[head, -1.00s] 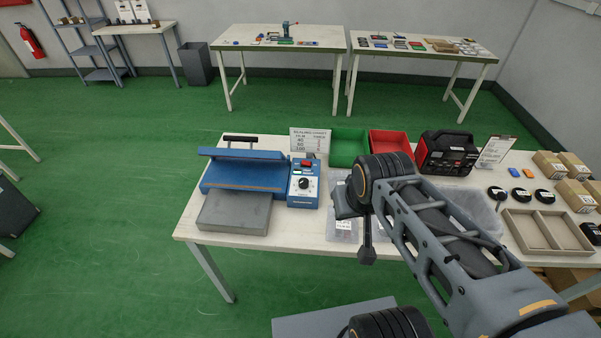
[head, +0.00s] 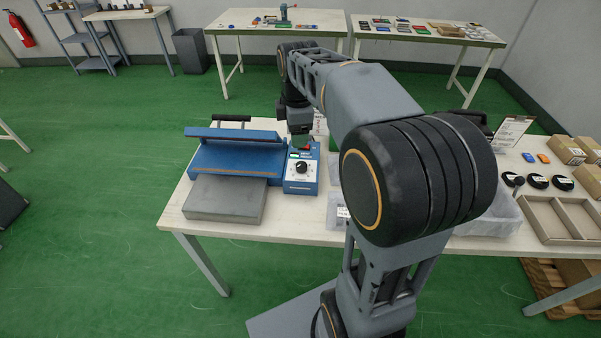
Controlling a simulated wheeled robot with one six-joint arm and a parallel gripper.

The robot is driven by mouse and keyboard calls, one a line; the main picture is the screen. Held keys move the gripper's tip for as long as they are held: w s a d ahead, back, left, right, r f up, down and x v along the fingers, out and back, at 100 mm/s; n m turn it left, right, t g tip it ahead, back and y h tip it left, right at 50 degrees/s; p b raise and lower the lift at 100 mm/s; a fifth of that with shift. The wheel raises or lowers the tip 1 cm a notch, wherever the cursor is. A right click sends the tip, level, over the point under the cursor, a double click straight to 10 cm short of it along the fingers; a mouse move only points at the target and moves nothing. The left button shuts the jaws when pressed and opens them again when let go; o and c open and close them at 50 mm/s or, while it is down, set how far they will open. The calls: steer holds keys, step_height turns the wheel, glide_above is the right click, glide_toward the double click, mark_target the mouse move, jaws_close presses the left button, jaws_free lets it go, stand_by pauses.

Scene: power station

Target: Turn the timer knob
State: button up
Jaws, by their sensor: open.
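The timer knob (head: 302,168) is a small black knob on a white dial, on the sloped face of the blue control box (head: 300,187). The box adjoins the right side of the blue sealing machine (head: 236,158) on the white table. My gripper (head: 301,143) points down over the back part of the box, just behind the knob in the picture. It looks apart from the knob; its fingers are small and dark, and it is open with nothing seen in it. The knob is in clear view, while my wrist hides part of the sign behind the box.
A grey platform (head: 226,199) stands before the machine. Right of the box, my arm hides much of the table, including most of the bins. A divided beige tray (head: 565,219), black rolls (head: 537,181) and cartons (head: 568,150) lie farther right. The table's left front corner is clear.

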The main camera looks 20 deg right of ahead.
mark_target(302, 164)
steer(key=w+d+f+n+g+b, duration=0.1)
steer(key=w+d+f+n+b, duration=0.2)
steer(key=w+d+f+n, duration=0.35)
steer(key=shift+n, duration=0.85)
steer(key=f, duration=0.4)
steer(key=a+f+b, duration=0.1)
steer(key=f, duration=0.4)
steer(key=a+f, duration=0.1)
steer(key=f, duration=0.3)
steer(key=shift+w+f, duration=0.15)
steer(key=shift+w, duration=0.1)
steer(key=shift+c, duration=0.4)
steer(key=c, duration=0.8)
steer(key=shift+c, duration=0.2)
steer(key=shift+m, duration=0.3)
